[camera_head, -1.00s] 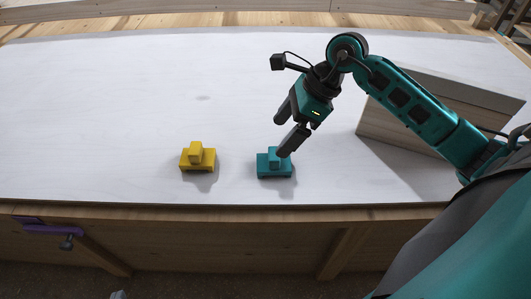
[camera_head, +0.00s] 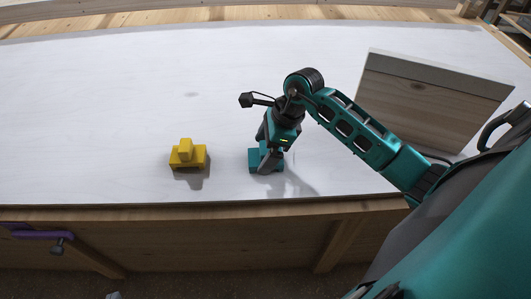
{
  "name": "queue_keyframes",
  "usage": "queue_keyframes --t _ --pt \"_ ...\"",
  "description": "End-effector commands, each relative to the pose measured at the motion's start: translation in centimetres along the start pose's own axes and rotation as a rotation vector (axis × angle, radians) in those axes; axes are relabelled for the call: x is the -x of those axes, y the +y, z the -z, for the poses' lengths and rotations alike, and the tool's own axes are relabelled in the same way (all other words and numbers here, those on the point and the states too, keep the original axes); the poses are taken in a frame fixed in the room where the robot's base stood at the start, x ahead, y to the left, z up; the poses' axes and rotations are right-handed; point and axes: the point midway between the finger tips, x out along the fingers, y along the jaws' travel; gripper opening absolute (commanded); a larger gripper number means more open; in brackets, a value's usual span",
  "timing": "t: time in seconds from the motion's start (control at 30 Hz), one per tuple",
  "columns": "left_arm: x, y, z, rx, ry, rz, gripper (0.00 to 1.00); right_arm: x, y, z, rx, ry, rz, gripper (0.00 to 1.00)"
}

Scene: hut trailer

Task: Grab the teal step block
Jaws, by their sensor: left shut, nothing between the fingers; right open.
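The teal step block (camera_head: 255,162) sits on the white tabletop near its front edge, right of the yellow step block (camera_head: 189,160). My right gripper (camera_head: 264,151) points down at the teal block, its jaws open. Its dark fingers are at the block's raised upper part and hide much of it; the near finger overlaps the block's front right. I cannot tell whether the fingers touch it. I do not clearly see my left gripper.
A wooden board or box (camera_head: 423,107) stands on the right, behind my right arm. A purple clamp (camera_head: 43,234) is on the table's front edge at left. The white tabletop (camera_head: 120,95) is clear behind and left of the blocks.

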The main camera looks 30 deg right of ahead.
Motion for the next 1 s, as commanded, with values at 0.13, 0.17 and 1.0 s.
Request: queue_keyframes --t 0.13,0.17,1.0 --pt "-0.12 0.02 -0.14 0.001 -0.003 -0.001 0.00 -1.36 0.01 -0.01 -0.001 -0.001 -0.001 0.94" --pt "-0.12 0.02 -0.12 0.001 -0.003 -0.001 0.00 -1.42 0.00 -0.01 -0.001 -0.001 0.000 0.94" --pt "-0.15 0.10 0.19 0.000 0.005 -0.003 0.00 -1.37 -0.03 0.00 0.000 0.000 0.001 0.32"
